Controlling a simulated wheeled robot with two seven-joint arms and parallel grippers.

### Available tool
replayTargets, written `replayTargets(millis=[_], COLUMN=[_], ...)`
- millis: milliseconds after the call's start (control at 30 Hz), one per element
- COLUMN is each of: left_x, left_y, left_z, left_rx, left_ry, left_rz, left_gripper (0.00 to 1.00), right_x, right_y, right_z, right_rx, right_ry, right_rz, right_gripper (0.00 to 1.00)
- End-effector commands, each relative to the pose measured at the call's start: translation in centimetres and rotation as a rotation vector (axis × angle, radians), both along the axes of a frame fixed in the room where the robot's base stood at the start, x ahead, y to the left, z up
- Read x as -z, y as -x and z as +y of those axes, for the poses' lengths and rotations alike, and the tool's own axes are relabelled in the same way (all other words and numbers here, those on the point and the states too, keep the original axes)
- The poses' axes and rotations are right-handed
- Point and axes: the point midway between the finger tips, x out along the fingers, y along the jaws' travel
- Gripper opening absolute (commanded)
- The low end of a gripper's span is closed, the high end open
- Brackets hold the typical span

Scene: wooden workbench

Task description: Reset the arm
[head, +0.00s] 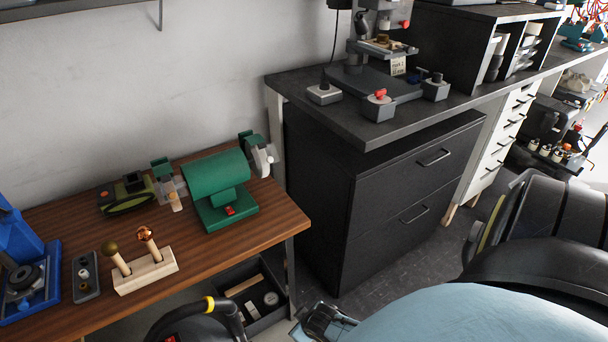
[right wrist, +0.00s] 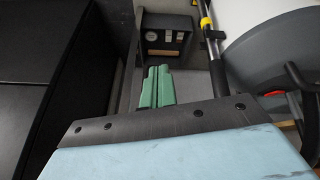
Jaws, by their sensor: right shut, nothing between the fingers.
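My right gripper (right wrist: 155,88) shows in the right wrist view as two green fingers side by side, shut and empty. It hangs in free space over the grey floor, touching nothing that I can see. In the head view, light blue and black parts of my own arm fill the lower right, and the fingertips cannot be made out there. My left gripper is in neither view.
A wooden workbench (head: 284,224) stands left, with a green grinder (head: 218,180) and a wooden tool holder (head: 146,273). A dark bin (head: 268,318) sits below, also in the right wrist view (right wrist: 150,50). A black hose (head: 232,309) is nearby. A black cabinet (head: 330,190) stands behind.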

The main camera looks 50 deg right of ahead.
Motion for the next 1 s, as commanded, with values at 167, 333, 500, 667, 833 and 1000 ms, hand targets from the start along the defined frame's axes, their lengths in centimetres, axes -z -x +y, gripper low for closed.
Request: replayTargets(millis=[167,333,500,667,833,1000], left_x=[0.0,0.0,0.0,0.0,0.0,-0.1], left_y=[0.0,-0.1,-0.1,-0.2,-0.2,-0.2], left_z=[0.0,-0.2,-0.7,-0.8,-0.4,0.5], left_rx=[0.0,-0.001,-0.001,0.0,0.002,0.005], left_ry=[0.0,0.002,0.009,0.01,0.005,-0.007], left_rz=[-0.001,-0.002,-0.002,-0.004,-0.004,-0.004], left_gripper=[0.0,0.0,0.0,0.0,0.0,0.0], right_x=[0.0,0.0,0.0,2.2,8.0,11.6], right_y=[0.0,0.0,0.0,2.8,12.0,21.7], right_z=[0.0,0.0,0.0,0.4,1.3,2.2], right_rx=[0.0,0.0,0.0,-0.016,-0.079,-0.139], right_ry=[0.0,0.0,0.0,-0.002,-0.007,-0.014], right_rz=[0.0,0.0,-0.001,0.048,0.184,0.308], right_gripper=[0.0,0.0,0.0,0.0,0.0,0.0])
